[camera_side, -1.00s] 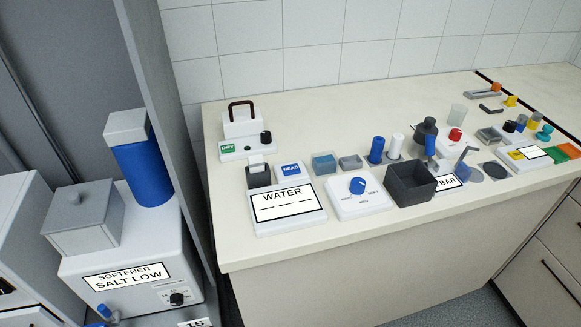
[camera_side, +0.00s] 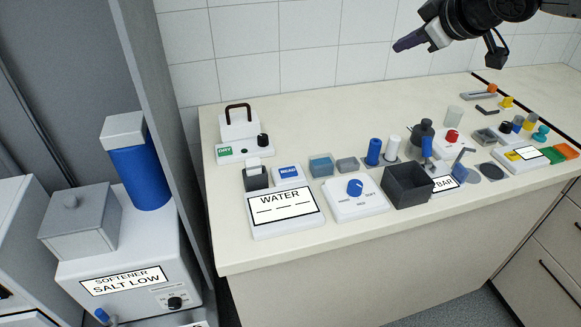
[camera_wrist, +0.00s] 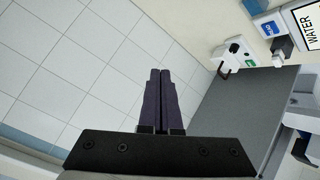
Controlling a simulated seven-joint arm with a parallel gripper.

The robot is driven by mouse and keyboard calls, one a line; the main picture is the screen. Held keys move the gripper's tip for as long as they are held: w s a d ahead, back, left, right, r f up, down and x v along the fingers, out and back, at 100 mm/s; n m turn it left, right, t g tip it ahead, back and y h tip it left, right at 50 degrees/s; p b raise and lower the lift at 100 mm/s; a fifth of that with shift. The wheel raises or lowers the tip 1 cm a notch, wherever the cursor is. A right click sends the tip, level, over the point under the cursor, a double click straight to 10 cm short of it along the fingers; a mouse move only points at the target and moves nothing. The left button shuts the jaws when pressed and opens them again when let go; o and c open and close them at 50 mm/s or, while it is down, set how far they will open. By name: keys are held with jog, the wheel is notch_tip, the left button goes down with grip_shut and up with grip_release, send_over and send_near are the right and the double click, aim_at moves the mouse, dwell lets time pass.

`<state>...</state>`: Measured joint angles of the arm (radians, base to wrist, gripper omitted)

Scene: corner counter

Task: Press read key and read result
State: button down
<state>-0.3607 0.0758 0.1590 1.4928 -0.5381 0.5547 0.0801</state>
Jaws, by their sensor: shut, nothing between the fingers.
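The blue READ key (camera_side: 287,173) sits on a small white base on the counter, behind the WATER display. It also shows at the top right of the wrist view (camera_wrist: 269,28). The WATER display (camera_side: 284,208) is a white panel with three dashes and no digits. It is partly cut off in the wrist view (camera_wrist: 309,22). My gripper (camera_side: 400,46) is high above the counter's back, at the upper right in the side view, far from the key. In the wrist view its dark fingers (camera_wrist: 160,80) are together with nothing between them, against the wall tiles.
A dark holder with a white-topped piece (camera_side: 255,175) stands left of the key. The DRY unit (camera_side: 244,153) with a brown handle is behind. A knob panel (camera_side: 356,196) and dark open box (camera_side: 408,187) are to the right. The softener (camera_side: 130,260) reads SALT LOW.

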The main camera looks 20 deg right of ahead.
jog(key=w+a+f+n+y, duration=0.1)
jog(key=w+a+f, duration=0.25)
jog(key=a, duration=0.25)
jog(key=w+a+f+n, duration=0.2)
jog(key=a+f, duration=0.3)
jog(key=a, duration=0.1)
jog(key=n+g, duration=0.1)
jog(key=g, duration=0.1)
send_over(292, 174)
notch_tip(292, 174, down, 9)
jog(key=shift+r+y, duration=0.2)
jog(key=shift+y, duration=0.2)
jog(key=shift+f, duration=0.1)
jog(key=shift+w+f, duration=0.1)
jog(key=shift+f, duration=4.2)
jog(key=shift+f, duration=0.1)
jog(key=shift+f, duration=0.3)
